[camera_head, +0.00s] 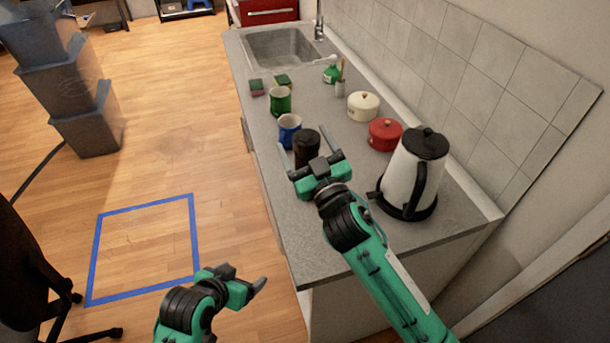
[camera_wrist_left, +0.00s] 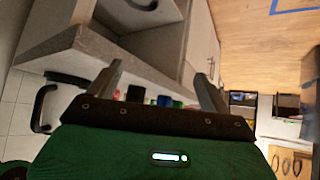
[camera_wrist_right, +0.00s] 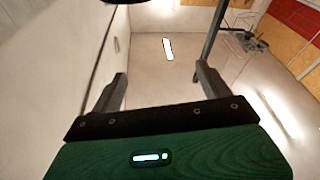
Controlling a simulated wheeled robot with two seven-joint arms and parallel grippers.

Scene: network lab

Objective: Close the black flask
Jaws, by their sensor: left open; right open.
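The black flask (camera_head: 307,146) stands upright on the grey counter, right of the blue mug; its lower part is hidden behind my right gripper. Its top is dark, and I cannot tell whether a lid is on it. My right gripper (camera_head: 310,162) is open and, in the head view, overlaps the flask. My left gripper (camera_head: 256,283) is open and empty, low beside the counter's front edge. The left wrist view shows the flask (camera_wrist_left: 135,93) small and distant.
A blue mug (camera_head: 289,131), a green mug (camera_head: 280,102), a red pot (camera_head: 385,135) and a cream pot (camera_head: 362,107) stand around the flask. A white kettle (camera_head: 405,178) is close on the right. The sink (camera_head: 280,47) is at the back.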

